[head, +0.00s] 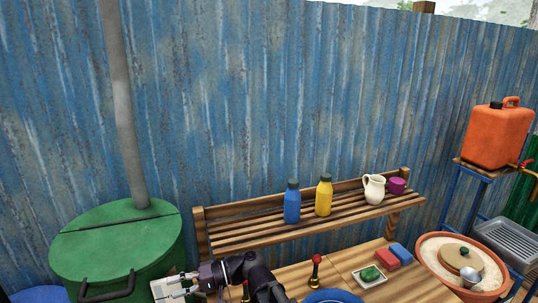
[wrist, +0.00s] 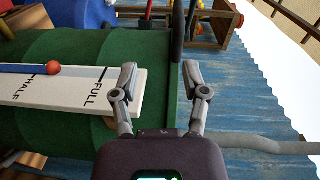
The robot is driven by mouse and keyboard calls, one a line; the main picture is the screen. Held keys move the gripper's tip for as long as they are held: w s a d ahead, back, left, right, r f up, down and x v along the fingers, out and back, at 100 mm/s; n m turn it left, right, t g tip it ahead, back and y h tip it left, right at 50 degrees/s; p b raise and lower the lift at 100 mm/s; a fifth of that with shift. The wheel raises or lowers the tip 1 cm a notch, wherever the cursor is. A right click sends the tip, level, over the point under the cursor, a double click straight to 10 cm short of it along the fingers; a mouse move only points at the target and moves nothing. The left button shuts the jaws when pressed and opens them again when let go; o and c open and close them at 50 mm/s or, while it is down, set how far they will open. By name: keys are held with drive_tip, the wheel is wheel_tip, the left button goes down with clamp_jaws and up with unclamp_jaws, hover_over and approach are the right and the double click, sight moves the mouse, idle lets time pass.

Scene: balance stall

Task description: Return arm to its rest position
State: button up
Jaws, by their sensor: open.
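My gripper (wrist: 160,74) is open in the wrist view, its two fingers apart with nothing between them. Behind the fingers are a green drum (wrist: 80,132) and the blue corrugated wall. A white board (wrist: 70,98) marked HALF and FULL lies left of the fingers, with a red ball (wrist: 54,68) at its blue strip. In the head view my dark arm shows low in the picture, bent to the left, and my gripper (head: 181,286) is at its left end, in front of a pale board that is partly cut off.
The green drum (head: 120,245) with a grey pipe (head: 122,100) stands left. A slatted shelf (head: 245,232) holds a blue bottle (head: 292,205), yellow bottle (head: 323,198), jug (head: 374,189) and purple cup (head: 397,186). The table (head: 345,262) is crowded at right. An orange jerrycan (head: 498,137) stands far right.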

drive_tip(key=w+d+f+m+t+h, duration=0.1)
drive_tip(key=w+d+f+t+h, duration=0.2)
drive_tip(key=d+f, duration=0.45)
drive_tip(key=w+d+f+m+t+h, duration=0.1)
drive_tip(key=w+d+f+t+h, duration=0.3)
drive_tip(key=d, duration=0.6)
drive_tip(key=d+f+m+h, duration=0.1)
drive_tip(key=d+f+h, duration=0.2)
drive_tip(key=d, duration=0.8)
drive_tip(key=d+f+m+h, duration=0.2)
drive_tip(key=d+h, duration=0.4)
drive_tip(key=d, duration=0.6)
drive_tip(key=shift+d+f+g, duration=0.3)
drive_tip(key=shift+f+g, duration=0.1)
drive_tip(key=shift+s, duration=0.1)
